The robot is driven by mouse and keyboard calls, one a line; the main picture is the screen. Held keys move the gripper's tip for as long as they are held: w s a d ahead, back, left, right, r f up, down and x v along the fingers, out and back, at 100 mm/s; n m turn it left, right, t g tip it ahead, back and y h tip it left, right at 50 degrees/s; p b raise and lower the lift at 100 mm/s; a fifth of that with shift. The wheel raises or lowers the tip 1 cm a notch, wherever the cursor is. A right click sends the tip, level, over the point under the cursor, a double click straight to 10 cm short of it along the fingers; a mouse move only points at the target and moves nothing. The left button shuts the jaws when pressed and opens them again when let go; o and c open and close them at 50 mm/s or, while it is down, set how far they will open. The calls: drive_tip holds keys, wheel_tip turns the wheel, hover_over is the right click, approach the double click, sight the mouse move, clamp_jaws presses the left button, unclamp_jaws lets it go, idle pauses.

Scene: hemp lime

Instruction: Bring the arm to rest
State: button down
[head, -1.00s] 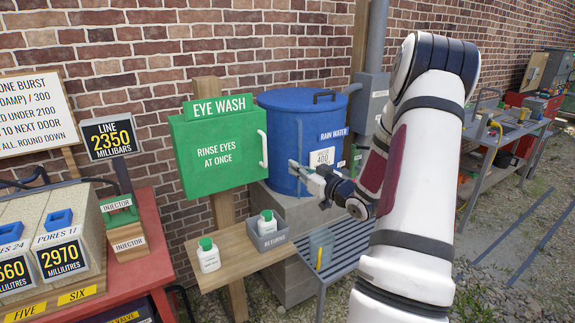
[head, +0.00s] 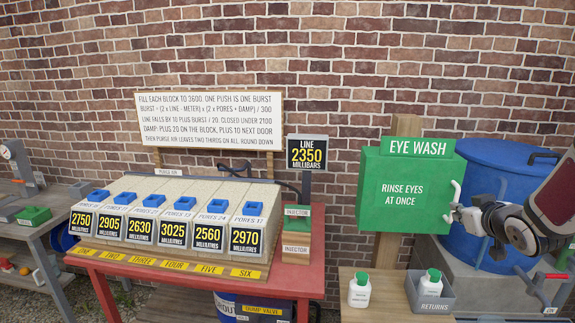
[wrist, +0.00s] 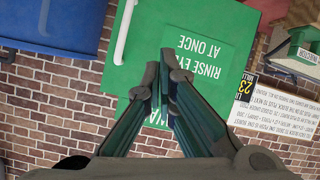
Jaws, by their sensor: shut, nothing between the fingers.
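My gripper (head: 452,212) is at the right of the head view, in front of the right edge of the green eye wash box (head: 400,205) and close to its white handle (head: 455,190). In the wrist view my gripper (wrist: 160,82) has its fingertips together with nothing between them, in front of the green box (wrist: 222,35). The white handle also shows in the wrist view (wrist: 124,32), left of the fingertips and apart from them. In the head view I cannot tell whether the fingers touch the box.
A blue rain water drum (head: 490,165) stands behind my arm. A wooden shelf (head: 385,300) below the box holds a white bottle (head: 359,290) and a grey returns bin (head: 432,303). A red table (head: 300,270) with several blocks stands left. A brick wall (head: 330,60) closes the back.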

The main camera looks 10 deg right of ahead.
drive_tip(key=s+a+r+g+h, duration=0.1)
drive_tip(key=s+a+r+g, duration=0.15)
drive_tip(key=a+r, duration=0.45)
drive_tip(key=s+a+g+y, duration=0.4)
drive_tip(key=s+a, duration=1.9)
drive_tip(key=a, duration=0.1)
drive_tip(key=shift+s+f+g+y, duration=0.3)
drive_tip(key=shift+s+f+g, duration=0.05)
drive_tip(key=shift+s+f, duration=0.1)
